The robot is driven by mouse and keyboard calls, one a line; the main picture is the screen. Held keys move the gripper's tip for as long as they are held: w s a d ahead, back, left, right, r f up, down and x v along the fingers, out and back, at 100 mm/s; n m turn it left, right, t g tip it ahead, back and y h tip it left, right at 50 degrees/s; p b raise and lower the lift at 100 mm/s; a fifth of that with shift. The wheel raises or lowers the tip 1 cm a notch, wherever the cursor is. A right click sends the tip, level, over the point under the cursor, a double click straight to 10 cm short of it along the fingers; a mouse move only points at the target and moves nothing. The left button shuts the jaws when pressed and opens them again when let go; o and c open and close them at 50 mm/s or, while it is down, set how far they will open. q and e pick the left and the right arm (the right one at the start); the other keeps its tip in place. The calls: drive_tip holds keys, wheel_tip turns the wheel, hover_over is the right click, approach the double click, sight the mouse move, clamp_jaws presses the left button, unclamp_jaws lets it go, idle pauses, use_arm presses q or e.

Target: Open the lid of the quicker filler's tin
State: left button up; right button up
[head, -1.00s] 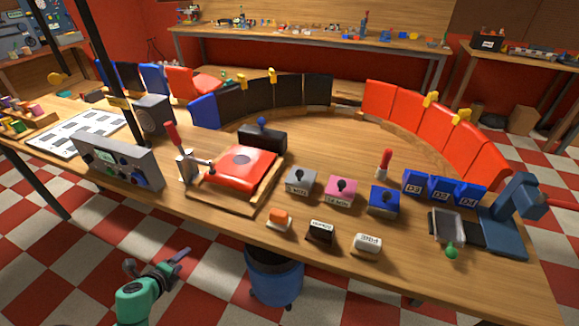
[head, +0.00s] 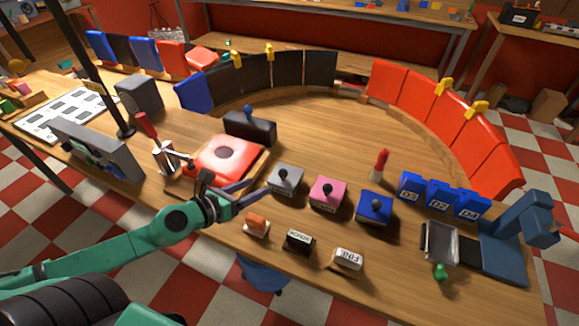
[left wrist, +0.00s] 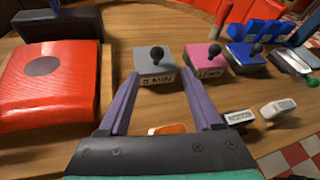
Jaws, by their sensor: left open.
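Three small tins with black knobs on their lids stand in a row on the bench: a grey tin (head: 286,180), a pink tin (head: 328,193) and a blue tin (head: 375,207). All lids look shut. In the left wrist view, the grey tin (left wrist: 155,66) and pink tin (left wrist: 209,60) carry minute labels, whose numbers I cannot read surely. My left gripper (head: 252,190) is open and empty, just left of the grey tin. In the left wrist view its fingers (left wrist: 163,98) point towards the grey tin without touching it. My right gripper is out of view.
A red padded press (head: 225,155) with a lever stands left of the tins. An orange-topped block (head: 257,224), a dark labelled block (head: 299,241) and a white FINE block (head: 347,260) lie in front. Blue bins (head: 440,197) and a scale-like tray (head: 440,243) are right.

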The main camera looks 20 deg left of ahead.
sight(280, 174)
use_arm(q)
drive_tip(key=x, duration=0.2)
drive_tip(key=p+x, duration=0.1)
drive_tip(key=x, duration=0.3)
drive_tip(key=shift+w+a, duration=0.2)
drive_tip(key=shift+a, duration=0.15)
drive_tip(key=p+x, duration=0.1)
drive_tip(key=x, duration=0.6)
drive_tip(key=shift+s+d+f+p, duration=0.1)
drive_tip(key=shift+f+p, duration=0.05)
drive_tip(key=shift+p, duration=0.15)
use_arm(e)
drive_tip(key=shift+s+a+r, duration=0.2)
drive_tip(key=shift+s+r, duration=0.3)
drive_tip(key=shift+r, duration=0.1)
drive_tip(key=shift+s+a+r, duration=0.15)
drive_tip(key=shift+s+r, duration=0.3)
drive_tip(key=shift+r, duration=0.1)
use_arm(q)
drive_tip(key=shift+s, duration=0.1)
clamp_jaws()
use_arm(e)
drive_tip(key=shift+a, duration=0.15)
